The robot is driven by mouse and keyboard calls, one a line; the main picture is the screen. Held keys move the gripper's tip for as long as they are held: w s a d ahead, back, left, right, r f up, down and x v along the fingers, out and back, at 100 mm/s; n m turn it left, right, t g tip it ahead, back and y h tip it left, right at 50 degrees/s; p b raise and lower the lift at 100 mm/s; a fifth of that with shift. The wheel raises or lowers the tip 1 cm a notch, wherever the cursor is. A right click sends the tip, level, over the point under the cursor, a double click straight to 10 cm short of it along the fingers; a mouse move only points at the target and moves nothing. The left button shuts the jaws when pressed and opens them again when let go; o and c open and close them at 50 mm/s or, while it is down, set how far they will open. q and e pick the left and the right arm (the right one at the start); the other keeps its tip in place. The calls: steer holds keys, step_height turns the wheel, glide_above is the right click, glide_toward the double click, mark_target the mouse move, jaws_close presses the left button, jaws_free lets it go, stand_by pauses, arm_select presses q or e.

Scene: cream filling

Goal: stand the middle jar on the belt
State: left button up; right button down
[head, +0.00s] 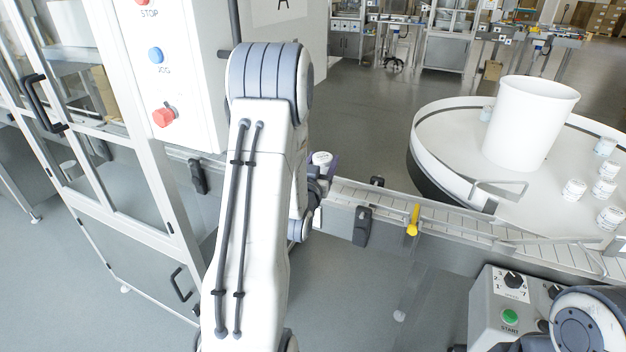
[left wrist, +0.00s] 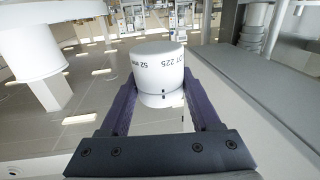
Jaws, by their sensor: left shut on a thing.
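My left gripper (head: 329,170) is mostly hidden behind my own left arm in the head view. Its two purple fingers show in the left wrist view (left wrist: 160,105), shut around a white jar (left wrist: 158,70) with dark print on it. The print reads upside down in that view, whose picture is itself inverted. The jar's top (head: 321,158) shows past my arm in the head view, at the belt (head: 450,218). I cannot tell whether its base touches the belt. My right gripper is out of view.
A round table (head: 450,120) at the right carries a big white drum (head: 528,122) and several jars (head: 573,189). A yellow lever (head: 413,220) sits on the belt's side. A control box (head: 505,310) stands at front right, and a glass-door machine (head: 110,170) at left.

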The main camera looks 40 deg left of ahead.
arm_select(q)
steer(key=w+a+f, duration=0.1)
steer(key=a, duration=0.1)
steer(key=w+a+f+p, duration=0.1)
steer(key=w+a+f, duration=0.3)
steer(key=a, duration=0.1)
steer(key=shift+f, duration=0.15)
step_height(320, 180, down, 4)
steer(key=shift+w+a+r+p, duration=0.1)
steer(key=shift+p, duration=0.6)
steer(key=shift+f+b, duration=0.4)
steer(key=shift+f, duration=0.05)
steer(key=o, duration=1.4)
steer(key=shift+o, duration=0.2)
steer(key=shift+r, duration=0.15)
